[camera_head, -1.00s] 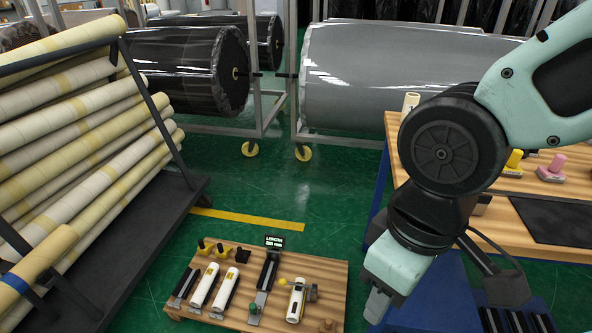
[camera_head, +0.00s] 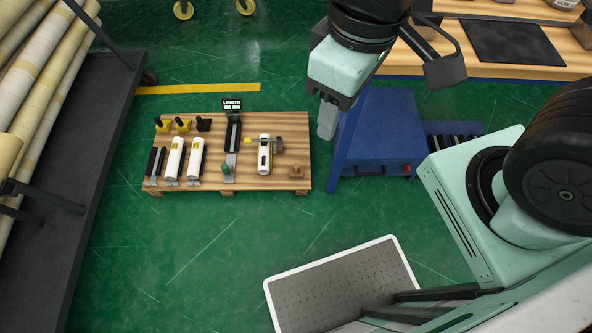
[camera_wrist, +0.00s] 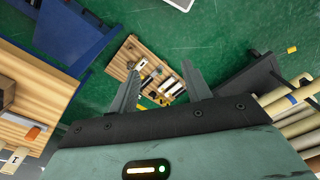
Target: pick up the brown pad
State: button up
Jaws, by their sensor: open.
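A small brown pad (camera_head: 296,172) with a raised top sits on the right end of a low wooden pallet (camera_head: 222,118), its colour close to the wood. My gripper (camera_head: 327,118) hangs in the air by the pallet's right end in the head view, apart from the pad. In the wrist view my gripper (camera_wrist: 160,88) has its two fingers wide apart with nothing between them. The pallet (camera_wrist: 128,55) lies well beyond the fingertips there; the pad is too small to make out.
The pallet also bears white rolls (camera_head: 174,157), yellow and black pads (camera_head: 182,125), and a length gauge (camera_head: 233,135). A blue-framed workbench (camera_head: 400,66) stands right of my gripper. A dark rack of rolls (camera_head: 95,130) stands left.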

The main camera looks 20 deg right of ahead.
aim_at(295, 171)
jog(key=j+z, duration=0.15)
jog(key=z, duration=0.5)
jog(key=i+j+z, duration=0.2)
jog(key=j, duration=0.2)
jog(key=j+z, duration=0.25)
jog(key=j, duration=0.15)
jog(key=j+z, duration=0.2)
jog(key=j, duration=0.2)
jog(key=i+j, duration=0.1)
jog(key=j, duration=0.95)
